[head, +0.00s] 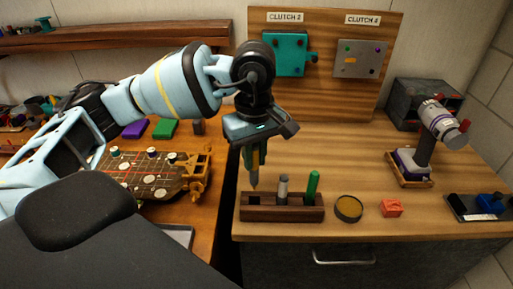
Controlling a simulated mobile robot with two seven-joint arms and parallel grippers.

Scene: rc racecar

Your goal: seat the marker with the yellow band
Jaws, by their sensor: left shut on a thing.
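My left gripper (257,143) points down and is shut on a slim dark marker (255,165). The marker hangs upright, tip down, over the left end of a dark wooden rack (291,214). An orange-yellow tint shows near the jaws, but a band is too small to make out. The tip is close to the left slot; I cannot tell whether it has entered. A grey marker (283,186) stands in the middle of the rack and a green one (313,186) stands to its right. My right gripper is not in view.
Right of the rack are a round tin (348,208) and a red block (391,208). A purple-based device (414,164) stands further right. A board (318,90) with two clutch parts rises behind. A chassis (150,176) lies left. The bench behind the rack is clear.

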